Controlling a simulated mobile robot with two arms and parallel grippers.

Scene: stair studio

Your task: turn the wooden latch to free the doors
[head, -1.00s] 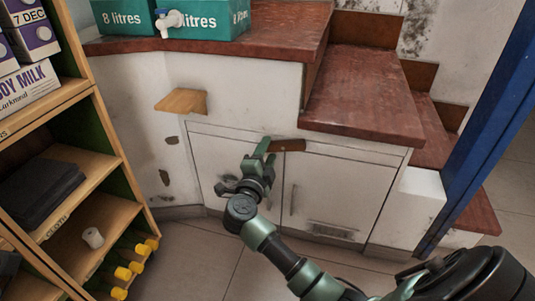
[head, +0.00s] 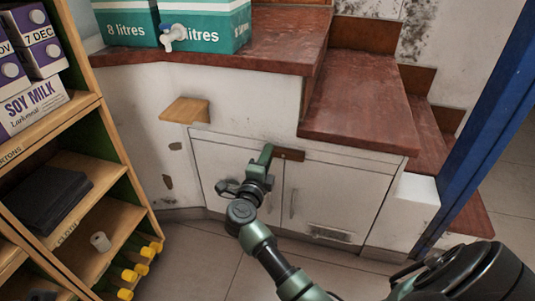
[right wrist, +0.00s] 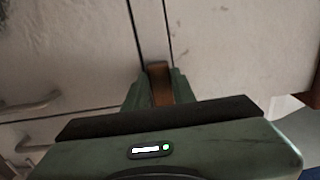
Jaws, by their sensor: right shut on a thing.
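The wooden latch (head: 290,154) is a small dark brown bar at the top of the seam between two white cupboard doors. In the head view it lies roughly level across the seam, its right end showing beyond my gripper. My right gripper (head: 266,154) is at its left part. In the right wrist view the latch (right wrist: 158,82) stands between the two green fingers of the right gripper (right wrist: 160,92), which are shut on it. The left door (head: 235,170) and right door (head: 335,200) look closed. My left gripper is not in view.
A small wooden ledge (head: 186,110) juts from the wall at upper left. Red-brown steps (head: 360,120) overhang the cupboard at right. A shelf unit (head: 120,170) with cartons stands at left, and a blue post (head: 490,130) at right. The floor before the doors is open.

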